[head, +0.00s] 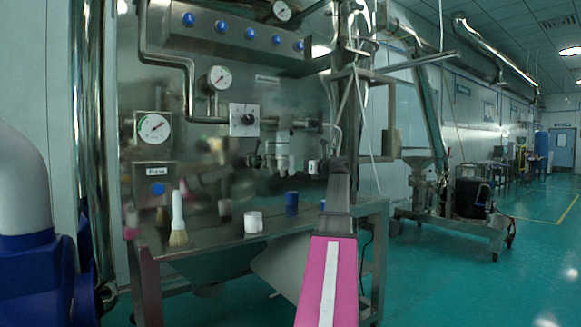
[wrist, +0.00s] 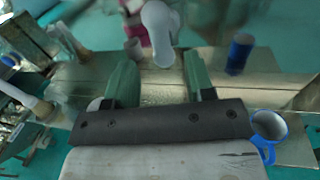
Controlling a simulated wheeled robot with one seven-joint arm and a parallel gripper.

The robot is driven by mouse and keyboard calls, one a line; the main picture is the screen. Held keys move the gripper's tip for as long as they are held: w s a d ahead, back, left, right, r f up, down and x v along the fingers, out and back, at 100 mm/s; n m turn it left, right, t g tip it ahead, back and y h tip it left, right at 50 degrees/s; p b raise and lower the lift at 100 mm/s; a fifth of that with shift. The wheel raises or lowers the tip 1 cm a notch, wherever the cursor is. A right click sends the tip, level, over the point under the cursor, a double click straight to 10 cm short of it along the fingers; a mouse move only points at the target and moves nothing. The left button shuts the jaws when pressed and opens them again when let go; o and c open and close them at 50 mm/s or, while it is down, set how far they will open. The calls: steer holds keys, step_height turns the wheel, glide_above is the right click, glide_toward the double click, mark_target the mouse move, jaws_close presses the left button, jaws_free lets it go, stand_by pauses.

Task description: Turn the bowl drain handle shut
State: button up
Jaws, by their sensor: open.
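I cannot make out for certain which part is the bowl drain handle. In the wrist view a pale grey rounded fitting (wrist: 160,32) hangs just beyond the gap between my fingertips, apart from both. My gripper (wrist: 160,76) has its two green fingers spread wide, with nothing between them. In the head view my pink and dark arm reaches up towards the steel panel, right of the pale valve fittings (head: 281,153). The fingers cannot be made out there.
Gauges (head: 219,78) and a dial switch (head: 244,119) are on the panel. A wheeled machine (head: 455,210) stands right; green floor beside it is clear.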

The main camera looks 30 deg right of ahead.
mark_target(292, 165)
steer(key=x, duration=0.7)
steer(key=c, duration=0.9)
